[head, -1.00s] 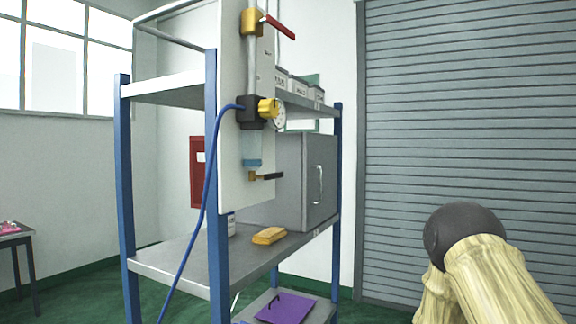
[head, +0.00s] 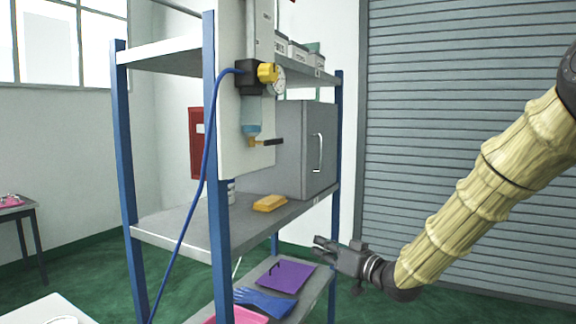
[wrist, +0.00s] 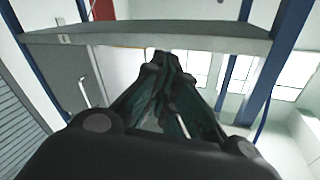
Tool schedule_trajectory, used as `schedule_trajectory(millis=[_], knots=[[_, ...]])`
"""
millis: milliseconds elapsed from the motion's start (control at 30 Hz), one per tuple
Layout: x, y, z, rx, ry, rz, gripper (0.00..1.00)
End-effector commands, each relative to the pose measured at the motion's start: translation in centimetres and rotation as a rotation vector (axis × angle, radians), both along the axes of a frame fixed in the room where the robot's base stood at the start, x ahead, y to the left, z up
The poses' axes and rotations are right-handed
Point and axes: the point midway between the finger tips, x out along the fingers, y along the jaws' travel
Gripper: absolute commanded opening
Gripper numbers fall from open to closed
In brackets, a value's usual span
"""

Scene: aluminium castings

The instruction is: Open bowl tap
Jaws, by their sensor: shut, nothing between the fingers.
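The bowl tap (head: 254,142) is a small brass valve with a black lever handle under the clear and blue filter bowl (head: 251,115) on the white panel. Its lever points sideways to the right, roughly level. My gripper (head: 318,243) is shut and empty, to the lower right of the tap and below the middle shelf, well apart from it. In the wrist view my gripper (wrist: 160,62) points up past the shelf edge; I cannot make out the tap there.
The blue-posted rack has a middle shelf (head: 170,233) with a yellow sponge (head: 269,203) and a grey cabinet (head: 306,150). A blue hose (head: 196,190) hangs in front. A purple folder (head: 287,277) and blue gloves (head: 262,303) lie lower. The shutter side is clear.

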Motion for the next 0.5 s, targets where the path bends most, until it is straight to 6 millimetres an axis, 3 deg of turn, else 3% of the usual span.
schedule_trajectory(millis=[33, 200, 500], knots=[[0.1, 0.1, 2.8, 0.01, -0.041, 0.018, 0.0], [-0.5, 0.4, 11.2, 0.035, -0.165, 0.087, 0.0], [-3.6, 0.7, 24.5, 0.055, -0.362, 0.211, 0.0]])
